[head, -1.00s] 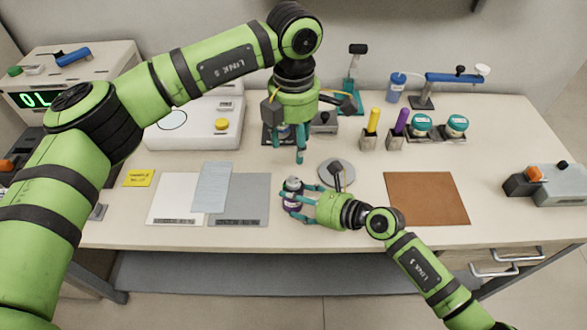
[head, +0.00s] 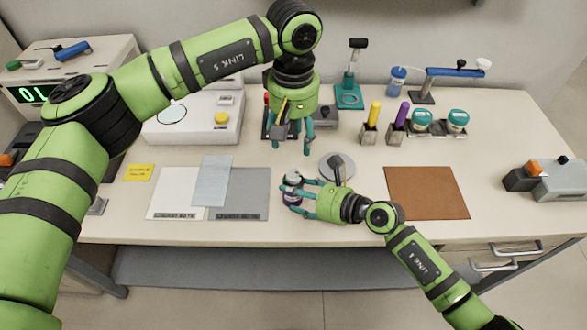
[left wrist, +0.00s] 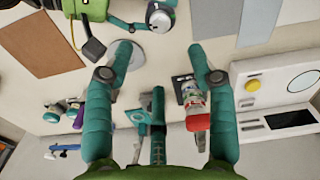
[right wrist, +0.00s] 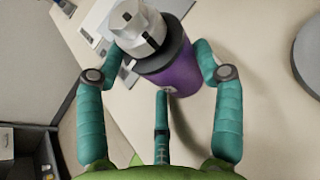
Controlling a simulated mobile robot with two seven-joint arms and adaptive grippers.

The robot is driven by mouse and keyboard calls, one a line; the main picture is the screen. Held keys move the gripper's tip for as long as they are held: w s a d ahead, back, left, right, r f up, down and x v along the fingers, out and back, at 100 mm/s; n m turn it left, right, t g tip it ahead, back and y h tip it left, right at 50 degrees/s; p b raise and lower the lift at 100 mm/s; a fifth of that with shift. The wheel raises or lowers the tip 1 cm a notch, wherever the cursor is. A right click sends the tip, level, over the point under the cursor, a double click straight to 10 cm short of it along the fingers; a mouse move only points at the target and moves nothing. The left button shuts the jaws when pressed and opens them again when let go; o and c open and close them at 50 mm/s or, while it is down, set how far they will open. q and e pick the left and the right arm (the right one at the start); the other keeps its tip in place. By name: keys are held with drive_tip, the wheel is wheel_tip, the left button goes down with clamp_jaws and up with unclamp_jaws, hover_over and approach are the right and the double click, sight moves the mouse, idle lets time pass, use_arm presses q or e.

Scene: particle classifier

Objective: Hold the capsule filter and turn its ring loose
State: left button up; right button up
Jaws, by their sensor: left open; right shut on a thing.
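The capsule filter has a purple body (right wrist: 178,70) and a white and grey ring (right wrist: 142,28) on top. It stands upright near the table's front edge in the head view (head: 292,198). My right gripper (right wrist: 160,62) is shut around its body from the right, leaving the ring clear above the fingers. My left gripper (head: 292,149) points down, open and empty, above and behind the filter, apart from it. In the left wrist view, its spread fingers (left wrist: 158,60) have nothing between them, and the filter (left wrist: 160,16) shows at the top edge.
A grey disc (head: 337,166) lies right of the filter, partly under my right arm. A brown mat (head: 427,193) is farther right, with grey and white sheets (head: 240,198) to the left. A red-topped bottle (left wrist: 196,108) stands near my left fingers. Marker holders and teal-lidded jars stand behind.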

sight(294, 173)
use_arm(q)
wheel_tip(294, 173, down, 12)
drive_tip(key=shift+r, duration=0.25)
clamp_jaws()
